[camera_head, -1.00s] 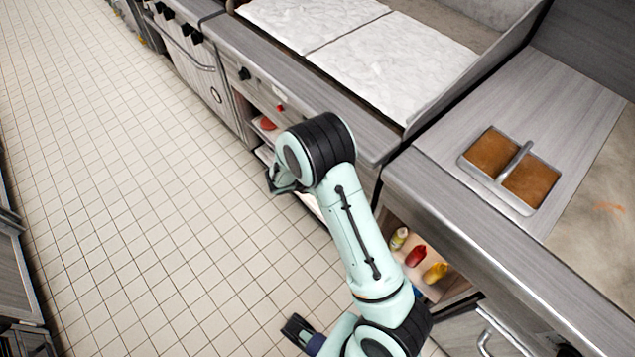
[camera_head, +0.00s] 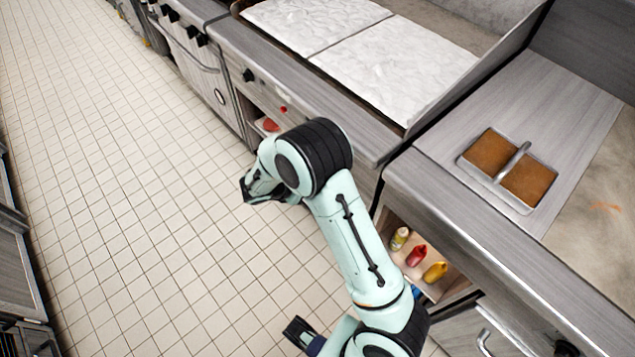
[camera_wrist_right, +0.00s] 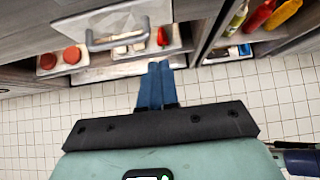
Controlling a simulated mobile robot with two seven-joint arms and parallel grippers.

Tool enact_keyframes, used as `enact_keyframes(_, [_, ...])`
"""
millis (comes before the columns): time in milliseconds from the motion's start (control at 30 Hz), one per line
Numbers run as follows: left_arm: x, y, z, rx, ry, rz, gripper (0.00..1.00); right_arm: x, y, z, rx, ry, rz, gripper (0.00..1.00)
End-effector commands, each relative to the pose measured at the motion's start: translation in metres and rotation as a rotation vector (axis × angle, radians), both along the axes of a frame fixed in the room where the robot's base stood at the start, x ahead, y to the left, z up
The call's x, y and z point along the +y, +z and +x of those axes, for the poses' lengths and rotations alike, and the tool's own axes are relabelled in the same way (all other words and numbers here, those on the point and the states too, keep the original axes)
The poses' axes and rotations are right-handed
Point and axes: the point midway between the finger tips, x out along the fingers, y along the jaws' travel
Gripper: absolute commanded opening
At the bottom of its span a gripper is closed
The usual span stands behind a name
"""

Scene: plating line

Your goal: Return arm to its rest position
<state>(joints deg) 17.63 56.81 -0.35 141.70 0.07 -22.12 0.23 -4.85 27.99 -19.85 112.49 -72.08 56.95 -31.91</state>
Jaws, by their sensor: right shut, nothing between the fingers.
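My right arm reaches in from the lower right in the head view. Its wrist is bent down over the floor beside the counter, and its gripper (camera_head: 262,188) is partly hidden by the wrist. In the right wrist view the blue fingers of this gripper (camera_wrist_right: 155,84) are together, shut and empty. They point toward the lower shelf front, above the tiled floor, and no object is seen between them.
The griddle counter (camera_head: 300,85) and the counter with a two-part brown-filled pan (camera_head: 508,171) run along the right. Red, yellow and pale bottles (camera_head: 416,255) stand on a low shelf. Red patties (camera_wrist_right: 72,55) lie in a tray under the griddle. The tiled floor (camera_head: 110,200) at left is clear.

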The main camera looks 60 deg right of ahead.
Motion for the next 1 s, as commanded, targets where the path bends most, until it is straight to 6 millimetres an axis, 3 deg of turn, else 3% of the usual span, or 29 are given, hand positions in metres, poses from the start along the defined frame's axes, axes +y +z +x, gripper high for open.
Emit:
enact_keyframes(100, [0.000,0.003,0.001,-0.002,0.000,-0.001,0.43,0.016,0.017,0.004,-0.003,0.002,0.001,0.00])
enact_keyframes(300, [0.000,0.005,0.001,-0.002,0.000,-0.001,0.43,0.030,0.031,0.007,-0.001,0.001,0.000,0.00])
enact_keyframes(667, [0.000,0.006,0.002,-0.002,0.000,-0.001,0.43,0.035,0.028,0.005,0.003,-0.008,0.016,0.00])
enact_keyframes(767, [0.000,0.010,0.003,-0.004,-0.001,0.000,0.43,0.050,0.006,-0.005,0.001,-0.047,0.093,0.00])
enact_keyframes(867, [0.000,0.017,0.005,-0.006,0.000,0.000,0.43,0.082,-0.034,-0.030,-0.006,-0.149,0.242,0.00])
enact_keyframes(1000, [0.000,0.031,0.009,-0.011,0.000,-0.001,0.43,0.155,-0.093,-0.080,-0.046,-0.447,0.501,0.00])
